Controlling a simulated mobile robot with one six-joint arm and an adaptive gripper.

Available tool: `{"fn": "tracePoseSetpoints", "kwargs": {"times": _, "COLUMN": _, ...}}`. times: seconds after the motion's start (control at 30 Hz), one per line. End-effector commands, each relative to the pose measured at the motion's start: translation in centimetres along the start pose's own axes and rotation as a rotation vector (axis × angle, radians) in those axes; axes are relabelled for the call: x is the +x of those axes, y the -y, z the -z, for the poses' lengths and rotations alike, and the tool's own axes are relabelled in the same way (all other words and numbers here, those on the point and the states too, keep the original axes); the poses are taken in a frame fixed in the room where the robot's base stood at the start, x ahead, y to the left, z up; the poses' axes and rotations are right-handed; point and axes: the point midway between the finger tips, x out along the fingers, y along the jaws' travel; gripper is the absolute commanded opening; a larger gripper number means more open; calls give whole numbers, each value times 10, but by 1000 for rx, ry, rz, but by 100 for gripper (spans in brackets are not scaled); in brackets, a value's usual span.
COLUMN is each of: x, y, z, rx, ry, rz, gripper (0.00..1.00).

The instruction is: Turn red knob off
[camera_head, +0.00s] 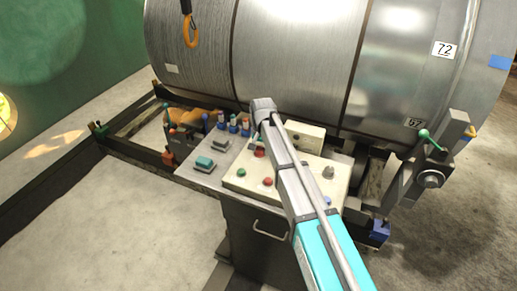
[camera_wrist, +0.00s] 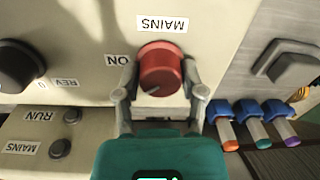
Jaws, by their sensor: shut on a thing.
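The red knob (camera_wrist: 162,68) sits on a cream panel under a MAINS label, upside down in the wrist view, with an ON label (camera_wrist: 117,60) at its left. My gripper (camera_wrist: 160,82) is shut on the red knob, one finger on each side. A pale pointer mark shows near the knob's lower left edge, toward my gripper's body. In the head view my arm reaches over the control desk (camera_head: 232,178) and covers most of the gripper; whether the knob shows there is hard to tell.
A black knob (camera_wrist: 18,66) marked REV and 0 is at the left. RUN and MAINS buttons (camera_wrist: 60,148) lie below. Several blue-clipped coloured handles (camera_wrist: 255,112) stand close at the right. A large metal drum (camera_head: 300,60) stands behind the desk.

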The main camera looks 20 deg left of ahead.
Motion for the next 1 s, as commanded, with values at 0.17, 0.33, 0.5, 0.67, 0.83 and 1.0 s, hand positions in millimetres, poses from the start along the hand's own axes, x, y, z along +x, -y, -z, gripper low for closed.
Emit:
{"fn": "tracePoseSetpoints", "kwargs": {"times": 0.17, "x": 0, "y": 0, "z": 0, "rx": -168, "ry": 6, "rz": 0, "gripper": 5}}
{"fn": "tracePoseSetpoints", "kwargs": {"times": 0.33, "x": 0, "y": -1, "z": 1, "rx": -329, "ry": 12, "rz": 0, "gripper": 5}}
{"fn": "tracePoseSetpoints", "kwargs": {"times": 0.5, "x": 0, "y": -1, "z": 1, "rx": -489, "ry": 19, "rz": -1, "gripper": 5}}
{"fn": "tracePoseSetpoints", "kwargs": {"times": 0.67, "x": 0, "y": -2, "z": 1, "rx": -628, "ry": 25, "rz": -1, "gripper": 5}}
{"fn": "tracePoseSetpoints", "kwargs": {"times": 0.83, "x": 0, "y": -2, "z": 1, "rx": -746, "ry": 29, "rz": -1, "gripper": 5}}
{"fn": "tracePoseSetpoints", "kwargs": {"times": 1.0, "x": 0, "y": -2, "z": 1, "rx": -823, "ry": 32, "rz": -2, "gripper": 5}}
